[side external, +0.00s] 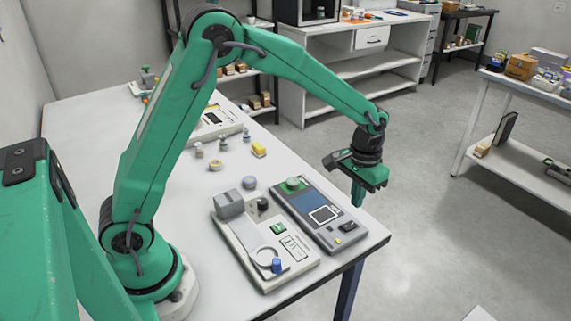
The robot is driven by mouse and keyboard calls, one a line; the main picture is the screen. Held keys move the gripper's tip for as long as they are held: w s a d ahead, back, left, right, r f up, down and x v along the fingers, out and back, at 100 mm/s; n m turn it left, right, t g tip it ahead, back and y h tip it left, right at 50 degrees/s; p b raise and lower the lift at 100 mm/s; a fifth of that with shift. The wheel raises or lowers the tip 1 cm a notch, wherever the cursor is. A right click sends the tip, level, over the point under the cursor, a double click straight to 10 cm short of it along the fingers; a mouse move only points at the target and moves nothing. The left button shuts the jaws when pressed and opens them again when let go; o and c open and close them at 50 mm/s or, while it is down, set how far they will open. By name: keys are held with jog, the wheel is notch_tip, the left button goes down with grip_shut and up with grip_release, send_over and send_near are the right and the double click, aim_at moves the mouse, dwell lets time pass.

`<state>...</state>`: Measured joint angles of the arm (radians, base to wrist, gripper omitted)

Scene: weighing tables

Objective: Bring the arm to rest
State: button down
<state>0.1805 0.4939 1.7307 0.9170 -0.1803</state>
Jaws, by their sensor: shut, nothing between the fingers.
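My green arm rises from the left of the white table (215,292) and reaches over to the right. My gripper (357,198) hangs from its end with the fingers pointing down. It is shut and empty. In the picture it appears beside the right edge of a dark grey device with a blue panel (309,203), near the table's right edge. I cannot tell its exact height above the table. Nothing appears to touch the fingers.
A pale device with a grey block and a ring (247,238) stands left of the dark one. A white shelf unit (348,62) stands at the back, another table (493,84) at the right. Open floor lies between.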

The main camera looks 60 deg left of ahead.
jog(key=shift+r, duration=0.45)
jog(key=s+a+r+t, duration=0.3)
jog(key=s+a+r, duration=0.2)
jog(key=s+r, duration=0.6)
jog(key=s+a+r+t, duration=0.1)
jog(key=s+r, duration=0.1)
jog(key=s, duration=0.4)
jog(key=s+a+r+t, duration=0.1)
jog(key=s+a+r, duration=0.1)
jog(key=s, duration=0.5)
jog(key=shift+s+a+t, duration=0.15)
jog(key=shift+a+t, duration=0.1)
jog(key=shift+t, duration=0.05)
